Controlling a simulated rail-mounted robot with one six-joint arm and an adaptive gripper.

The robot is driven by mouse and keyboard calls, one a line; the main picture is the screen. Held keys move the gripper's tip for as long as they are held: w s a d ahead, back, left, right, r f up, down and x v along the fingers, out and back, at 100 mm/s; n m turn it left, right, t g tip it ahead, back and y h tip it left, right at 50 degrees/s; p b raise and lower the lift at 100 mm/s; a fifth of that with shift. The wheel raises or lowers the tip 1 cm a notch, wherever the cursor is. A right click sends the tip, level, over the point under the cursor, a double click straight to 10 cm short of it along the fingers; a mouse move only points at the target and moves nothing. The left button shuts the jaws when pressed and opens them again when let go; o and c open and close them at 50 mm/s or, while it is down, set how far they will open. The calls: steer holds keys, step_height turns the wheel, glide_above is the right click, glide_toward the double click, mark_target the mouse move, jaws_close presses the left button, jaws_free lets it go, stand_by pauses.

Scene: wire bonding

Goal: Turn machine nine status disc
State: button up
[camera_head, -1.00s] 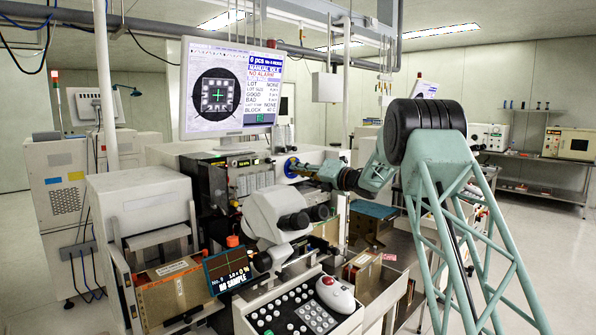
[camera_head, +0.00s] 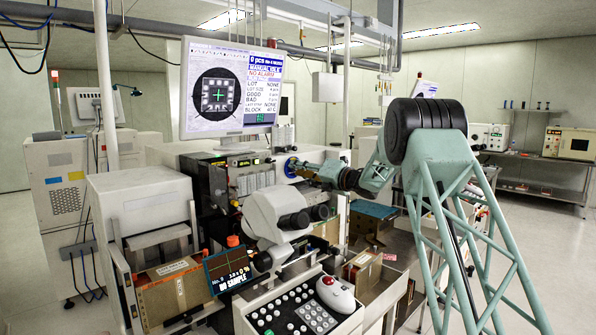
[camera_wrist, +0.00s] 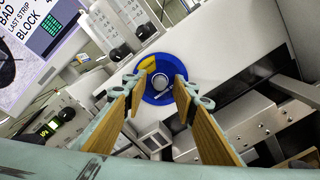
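The status disc (camera_wrist: 157,80) is blue with a yellow mark and a round grey knob (camera_wrist: 161,82) at its middle. It sits on the pale machine face, and a sliver of the blue disc (camera_head: 290,167) shows in the head view. My gripper (camera_wrist: 160,89) is open, its two wood-coloured fingers apart on the left and right of the knob in the wrist view. In the head view my gripper (camera_head: 303,167) is close in front of the disc and hides part of it. I cannot tell whether the fingertips touch the disc.
A monitor (camera_head: 232,90) stands above the machine. Metal rail parts (camera_wrist: 262,120) lie right of the disc in the wrist view. White floor at the right is open.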

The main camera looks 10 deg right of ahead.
steer(key=v, duration=1.1)
steer(key=shift+s+d, duration=0.2)
steer(key=shift+s, duration=0.1)
steer(key=shift+r, duration=0.1)
steer(key=s+d+r+m+t+h, duration=0.1)
steer(key=s+d+r+m+h, duration=0.2)
steer(key=s+r+m+h, duration=0.6)
steer(key=s+d+r+m+g+h, duration=0.1)
steer(key=s+r+m+g+h, duration=0.2)
steer(key=s+m, duration=1.1)
steer(key=s+a+f+m+g, duration=0.3)
steer(key=s+f, duration=0.3)
steer(key=s, duration=1.4)
steer(key=s+a+f+m+g+y, duration=0.1)
steer(key=s+a+f+m, duration=0.3)
steer(key=s, duration=1.6)
steer(key=s+a+f+m+g, duration=0.3)
steer(key=s+f, duration=0.5)
steer(key=s, duration=1.3)
steer(key=shift+a+m+g+p, duration=0.35)
steer(key=shift+m+g, duration=0.25)
steer(key=shift+g, duration=0.2)
